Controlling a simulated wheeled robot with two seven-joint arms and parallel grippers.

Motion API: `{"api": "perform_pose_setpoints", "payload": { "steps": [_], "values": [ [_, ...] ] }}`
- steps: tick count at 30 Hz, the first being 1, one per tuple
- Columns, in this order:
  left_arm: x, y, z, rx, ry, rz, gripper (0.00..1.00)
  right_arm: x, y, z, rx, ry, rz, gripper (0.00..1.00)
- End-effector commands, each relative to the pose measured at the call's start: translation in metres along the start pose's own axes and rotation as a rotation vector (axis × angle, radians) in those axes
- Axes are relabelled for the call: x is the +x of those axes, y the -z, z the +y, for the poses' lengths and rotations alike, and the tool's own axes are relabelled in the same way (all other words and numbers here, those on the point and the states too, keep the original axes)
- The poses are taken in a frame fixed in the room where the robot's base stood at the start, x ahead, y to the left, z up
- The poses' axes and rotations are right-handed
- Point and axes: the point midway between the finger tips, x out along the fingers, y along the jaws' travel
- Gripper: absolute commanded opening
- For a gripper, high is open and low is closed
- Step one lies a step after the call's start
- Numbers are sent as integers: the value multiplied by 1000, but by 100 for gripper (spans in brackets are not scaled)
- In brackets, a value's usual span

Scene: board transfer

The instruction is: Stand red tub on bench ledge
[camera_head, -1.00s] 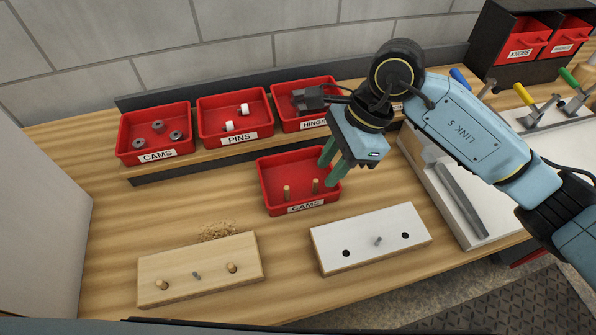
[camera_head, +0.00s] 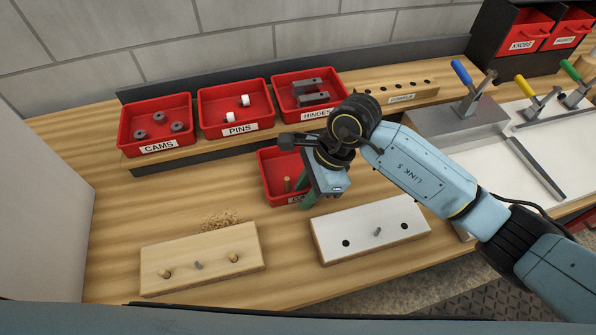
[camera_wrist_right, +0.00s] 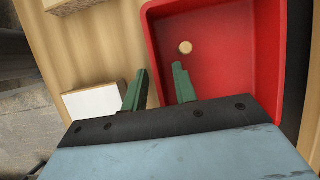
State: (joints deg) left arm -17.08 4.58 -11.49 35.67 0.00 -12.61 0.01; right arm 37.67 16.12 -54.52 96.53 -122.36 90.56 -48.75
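In the right wrist view the tub (camera_wrist_right: 225,75) lies ahead, with a peg (camera_wrist_right: 185,47) seen end-on. There my right gripper's green fingers (camera_wrist_right: 160,70) are apart, with the tub's side wall between them, one finger inside and one outside. My left gripper is not in view.
Red bins for cams (camera_head: 130,140), pins (camera_head: 205,120) and hinges (camera_head: 285,103) fill the left of the ledge. A holed dowel strip (camera_head: 370,97) lies right of them. A pale wooden block (camera_head: 200,255) and a white block (camera_head: 340,225) lie in front. Toggle clamps stand at right.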

Motion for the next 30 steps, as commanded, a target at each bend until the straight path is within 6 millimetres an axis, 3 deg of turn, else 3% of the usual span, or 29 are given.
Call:
{"api": "perform_pose_setpoints", "payload": {
  "steps": [2, 8, 22, 30],
  "values": [
    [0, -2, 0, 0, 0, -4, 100, 0, 0, 0, 0, 0, 0, 27],
    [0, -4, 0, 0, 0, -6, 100, 0, 0, 0, 0, 0, -1, 1],
    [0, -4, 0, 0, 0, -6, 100, -5, -2, -1, -1, 2, -1, 0],
    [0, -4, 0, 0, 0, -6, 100, -50, -20, -1, -5, 5, 0, 0]
  ]
}}
